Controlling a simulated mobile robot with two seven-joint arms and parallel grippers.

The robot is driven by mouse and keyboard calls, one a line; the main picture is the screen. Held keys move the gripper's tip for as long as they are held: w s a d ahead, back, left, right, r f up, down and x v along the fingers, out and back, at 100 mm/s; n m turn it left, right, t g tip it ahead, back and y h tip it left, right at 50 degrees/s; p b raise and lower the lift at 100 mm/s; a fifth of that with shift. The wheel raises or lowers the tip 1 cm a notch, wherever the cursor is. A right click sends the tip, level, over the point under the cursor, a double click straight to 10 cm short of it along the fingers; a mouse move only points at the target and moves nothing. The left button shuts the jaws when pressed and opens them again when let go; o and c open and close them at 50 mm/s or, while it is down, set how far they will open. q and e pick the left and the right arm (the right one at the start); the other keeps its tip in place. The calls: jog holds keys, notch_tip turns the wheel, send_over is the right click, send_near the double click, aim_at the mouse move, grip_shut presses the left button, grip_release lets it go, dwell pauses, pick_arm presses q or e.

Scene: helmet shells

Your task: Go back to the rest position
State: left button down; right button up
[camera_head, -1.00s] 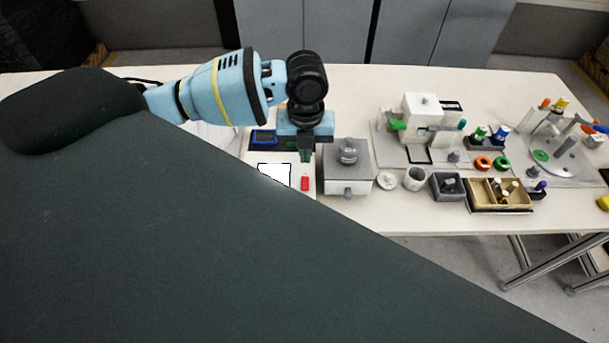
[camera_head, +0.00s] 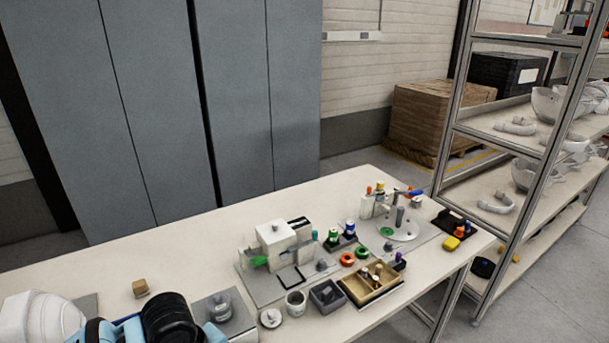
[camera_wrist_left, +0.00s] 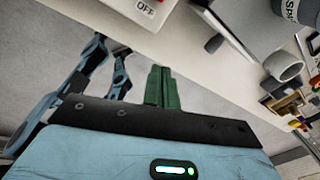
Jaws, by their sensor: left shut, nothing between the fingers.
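My left gripper (camera_wrist_left: 163,87) shows in the left wrist view. Its two green fingers are together, with nothing between them. Part of my left arm (camera_head: 165,318), blue with a black joint, shows at the bottom left of the head view; its gripper is out of that frame. In the wrist view the fingers are apart from the table (camera_wrist_left: 130,35), near its edge. My right gripper shows in neither view.
A white machine (camera_head: 277,240) and a compartment tray (camera_head: 370,295) stand further right. Shelves (camera_head: 520,145) rise at the right.

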pick_arm(q)
jog(key=s+d+f+n+t+h, duration=0.15)
jog(key=s+d+f+n, duration=0.25)
jog(key=s+n, duration=0.65)
jog(key=s+a+f+n+y, duration=0.2)
jog(key=s+a+n+y, duration=0.1)
jog(key=s+a+n, duration=0.9)
jog(key=w+d+f+t+h, duration=0.1)
jog(key=w+d+f+t, duration=0.3)
jog(key=w+f+t, duration=0.3)
jog(key=shift+w+d+f+n, duration=0.3)
jog(key=shift+f+n, duration=0.15)
jog(key=shift+f, duration=1.25)
jog(key=shift+h, duration=0.25)
